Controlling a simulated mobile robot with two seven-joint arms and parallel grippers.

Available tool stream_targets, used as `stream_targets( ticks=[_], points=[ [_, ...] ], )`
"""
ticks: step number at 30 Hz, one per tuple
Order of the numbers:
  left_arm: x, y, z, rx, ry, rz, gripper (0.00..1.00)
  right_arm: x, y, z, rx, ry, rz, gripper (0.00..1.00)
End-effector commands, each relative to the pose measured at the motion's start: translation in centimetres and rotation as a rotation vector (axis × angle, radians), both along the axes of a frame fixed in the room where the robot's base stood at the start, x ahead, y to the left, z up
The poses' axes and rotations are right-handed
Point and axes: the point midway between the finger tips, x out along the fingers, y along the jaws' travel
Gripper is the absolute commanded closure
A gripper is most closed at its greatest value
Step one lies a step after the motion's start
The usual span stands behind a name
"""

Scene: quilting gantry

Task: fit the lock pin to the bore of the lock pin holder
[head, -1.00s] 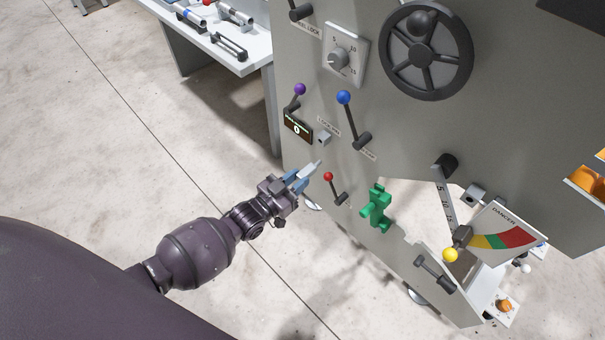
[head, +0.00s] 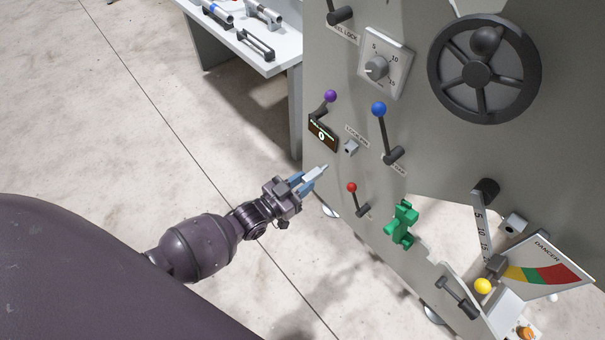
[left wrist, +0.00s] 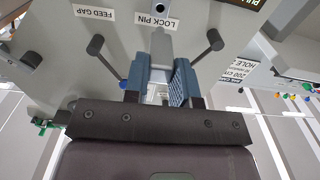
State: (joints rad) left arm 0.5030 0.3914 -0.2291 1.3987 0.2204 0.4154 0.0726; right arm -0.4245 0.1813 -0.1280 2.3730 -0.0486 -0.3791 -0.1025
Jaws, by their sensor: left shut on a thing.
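The lock pin (head: 317,171) is a pale grey bar held in my left gripper (head: 308,178), its end sticking out past the blue fingertips toward the panel. In the left wrist view the pin (left wrist: 161,48) shows between the two blue fingers (left wrist: 160,80). My right gripper is not in view.
The grey panel (head: 420,150) carries a purple-knobbed lever (head: 330,97), a blue-knobbed lever (head: 379,110), a red-knobbed lever (head: 352,188) and a green clamp-like part (head: 402,224) near the holder. A white table (head: 285,50) stands behind. Open floor lies left of the panel.

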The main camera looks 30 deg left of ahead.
Motion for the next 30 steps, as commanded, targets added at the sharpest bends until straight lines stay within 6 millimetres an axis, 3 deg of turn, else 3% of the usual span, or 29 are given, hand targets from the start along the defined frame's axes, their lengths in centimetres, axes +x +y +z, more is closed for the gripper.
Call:
stream_targets(
  ticks=[21,30],
  points=[
    [4.5,-1.7,-0.1,-0.001,0.000,0.000,1.00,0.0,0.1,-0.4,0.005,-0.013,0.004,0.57],
    [5.5,-2.0,0.1,0.000,-0.001,0.000,1.00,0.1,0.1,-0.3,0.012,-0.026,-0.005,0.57]
  ],
)
